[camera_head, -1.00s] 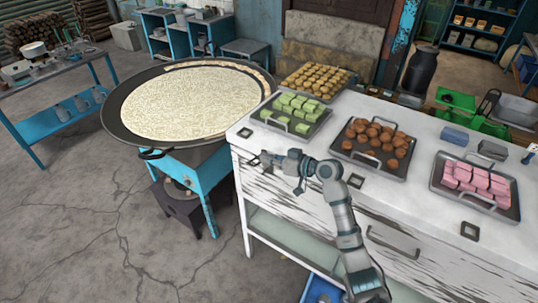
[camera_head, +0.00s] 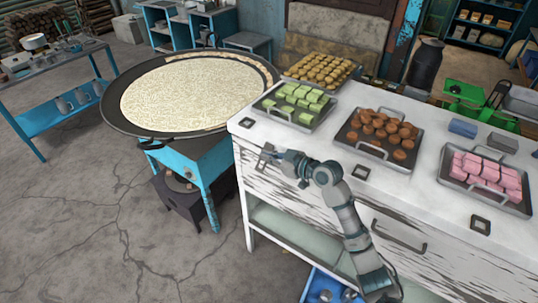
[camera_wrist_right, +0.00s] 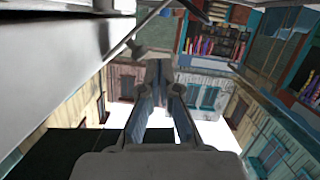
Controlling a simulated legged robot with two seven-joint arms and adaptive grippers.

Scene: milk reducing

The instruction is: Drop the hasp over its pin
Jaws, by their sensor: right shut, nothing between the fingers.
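My right gripper (camera_head: 268,160) is at the upper left of the white counter's worn front (camera_head: 300,195), just below the top edge. It is shut and empty. In the right wrist view its two fingers (camera_wrist_right: 158,68) lie close together, pointing away from the camera. A thin metal bar (camera_wrist_right: 128,40) slants from the pale counter panel (camera_wrist_right: 45,70) past the fingertips, with a small grey piece beside them. I cannot tell whether these are the hasp or its pin, or whether the fingers touch them. My left gripper is not in view.
Trays of green sweets (camera_head: 293,105), brown balls (camera_head: 380,133) and pink blocks (camera_head: 487,180) stand on the counter. A wide pan (camera_head: 185,95) of pale milk sits on a blue stand to the left. A drawer handle (camera_head: 398,235) juts from the front.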

